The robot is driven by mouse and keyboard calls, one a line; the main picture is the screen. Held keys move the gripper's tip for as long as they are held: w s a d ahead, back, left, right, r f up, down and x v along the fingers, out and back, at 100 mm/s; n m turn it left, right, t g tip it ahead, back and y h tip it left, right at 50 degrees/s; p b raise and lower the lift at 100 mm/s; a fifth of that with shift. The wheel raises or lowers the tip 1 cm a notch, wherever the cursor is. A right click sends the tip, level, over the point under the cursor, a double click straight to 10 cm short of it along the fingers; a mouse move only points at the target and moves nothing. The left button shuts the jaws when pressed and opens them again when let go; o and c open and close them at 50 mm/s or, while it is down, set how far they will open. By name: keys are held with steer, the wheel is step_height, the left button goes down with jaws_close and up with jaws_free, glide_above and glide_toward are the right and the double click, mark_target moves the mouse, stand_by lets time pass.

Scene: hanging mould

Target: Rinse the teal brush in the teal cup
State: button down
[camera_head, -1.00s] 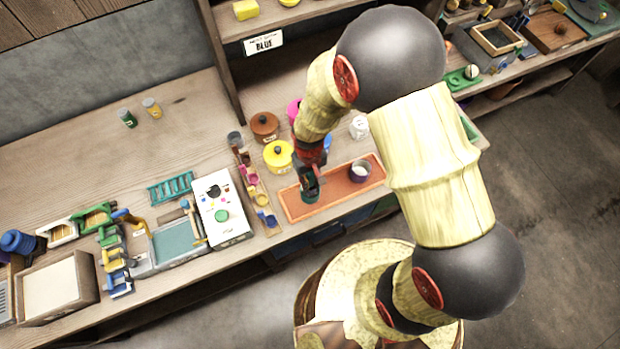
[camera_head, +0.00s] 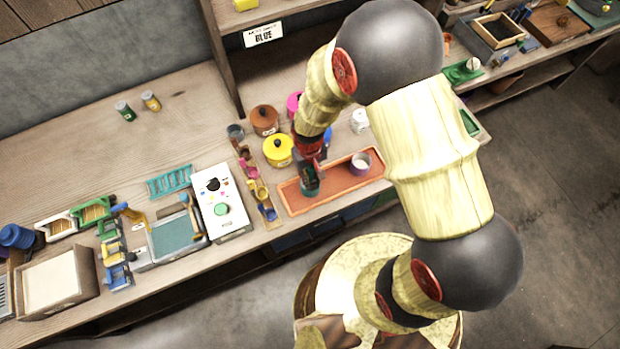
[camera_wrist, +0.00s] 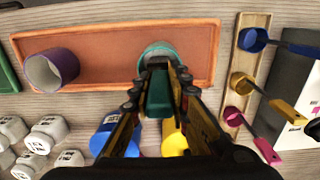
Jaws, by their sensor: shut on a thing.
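My gripper (camera_wrist: 160,85) is shut on the teal brush (camera_wrist: 158,98), whose handle stands between the fingers in the wrist view. The teal cup (camera_wrist: 158,49) is right beyond the brush, at one end of the orange tray (camera_wrist: 105,52). The brush and fingers cover part of the cup's mouth, so I cannot tell how deep the brush tip is. In the head view my gripper (camera_head: 310,168) is directly over the teal cup (camera_head: 310,189), on the left part of the tray (camera_head: 340,187); the brush is hard to make out there.
A purple cup (camera_head: 360,163) stands at the tray's right end. A rack of coloured scoops (camera_head: 258,190) and a white box (camera_head: 221,208) are left of the tray. Yellow (camera_head: 278,151) and brown (camera_head: 264,120) lidded pots stand behind. White jars (camera_wrist: 45,135) show in the wrist view.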

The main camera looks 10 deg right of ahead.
steer(key=shift+r+p, duration=2.85)
steer(key=shift+r, duration=1.5)
steer(key=shift+r, duration=0.1)
steer(key=shift+r+p, duration=1.4)
steer(key=shift+r, duration=0.55)
steer(key=shift+f, duration=0.1)
